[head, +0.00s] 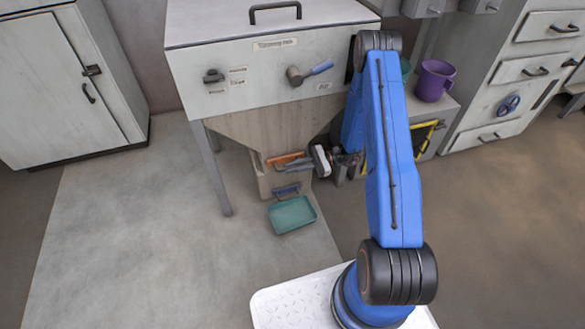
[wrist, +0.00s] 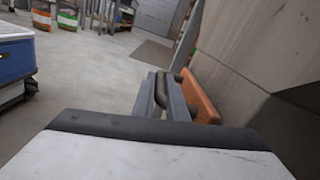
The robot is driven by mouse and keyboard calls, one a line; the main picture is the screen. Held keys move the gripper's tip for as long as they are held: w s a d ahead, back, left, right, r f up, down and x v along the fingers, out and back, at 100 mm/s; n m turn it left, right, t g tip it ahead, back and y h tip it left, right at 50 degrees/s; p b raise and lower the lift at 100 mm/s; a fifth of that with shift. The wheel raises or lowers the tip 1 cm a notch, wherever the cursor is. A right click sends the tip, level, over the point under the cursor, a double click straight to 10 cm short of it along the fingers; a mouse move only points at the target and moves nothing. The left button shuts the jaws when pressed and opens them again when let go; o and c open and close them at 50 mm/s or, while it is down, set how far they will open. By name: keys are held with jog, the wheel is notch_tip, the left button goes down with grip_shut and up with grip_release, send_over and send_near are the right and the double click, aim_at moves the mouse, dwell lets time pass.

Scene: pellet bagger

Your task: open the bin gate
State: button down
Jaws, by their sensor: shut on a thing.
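The bin gate shows as an orange plate (head: 287,157) low on the front of the bagger, below the hopper; in the wrist view the orange plate (wrist: 200,97) stands against the pale bin wall. My gripper (head: 292,164) reaches in from the right at the plate. In the wrist view my gripper (wrist: 164,97) has its two grey fingers closed around a dark handle (wrist: 160,88) beside the plate. The fingers hide part of the handle and plate. Whether the gate has slid from its seat I cannot tell.
A green tray (head: 292,215) lies on the floor below the gate, near a blue handle (head: 286,189). The bagger's metal leg (head: 215,170) stands to the left. A lever with a blue grip (head: 311,73) is on the panel above. Floor at the left is clear.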

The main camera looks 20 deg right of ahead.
jog(key=s, duration=0.8)
jog(key=c, duration=1.8)
grip_release()
jog(key=shift+o, duration=0.2)
jog(key=shift+d, duration=0.1)
jog(key=d, duration=1.7)
jog(key=shift+d, duration=0.2)
